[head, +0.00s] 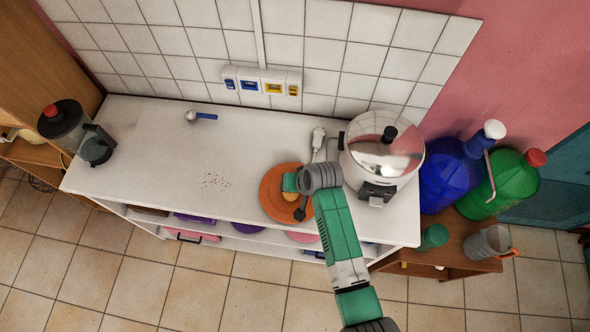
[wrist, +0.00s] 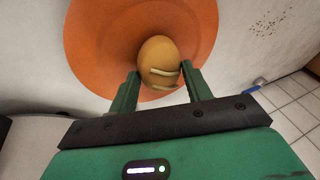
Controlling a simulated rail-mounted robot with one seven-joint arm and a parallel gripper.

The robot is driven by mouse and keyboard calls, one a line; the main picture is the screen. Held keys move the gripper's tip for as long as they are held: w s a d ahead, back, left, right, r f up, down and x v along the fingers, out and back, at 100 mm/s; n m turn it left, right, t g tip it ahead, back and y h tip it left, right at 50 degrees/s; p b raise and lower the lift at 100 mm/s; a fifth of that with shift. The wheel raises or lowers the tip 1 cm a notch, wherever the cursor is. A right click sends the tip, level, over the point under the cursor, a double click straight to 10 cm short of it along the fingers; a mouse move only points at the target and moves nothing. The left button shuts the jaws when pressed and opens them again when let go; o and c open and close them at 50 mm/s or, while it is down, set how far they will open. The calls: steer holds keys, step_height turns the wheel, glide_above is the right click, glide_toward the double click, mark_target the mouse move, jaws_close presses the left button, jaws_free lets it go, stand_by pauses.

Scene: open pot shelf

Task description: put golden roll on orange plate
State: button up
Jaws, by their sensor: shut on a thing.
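The golden roll (wrist: 158,62) is a rounded golden-brown bun with pale score marks, seen between my fingers in the wrist view. My gripper (wrist: 158,88) is shut on it. The orange plate (wrist: 85,40) lies on the white counter, behind the roll in the wrist view. In the head view the orange plate (head: 270,198) is partly covered by my gripper (head: 296,192), and the roll (head: 289,196) shows in part over the plate. I cannot tell whether the roll touches the plate.
The counter (head: 150,160) left of the plate is mostly clear.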

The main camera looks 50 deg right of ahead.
steer(key=o, duration=1)
steer(key=shift+f, duration=0.1)
steer(key=p+v, duration=0.2)
steer(key=v, duration=1)
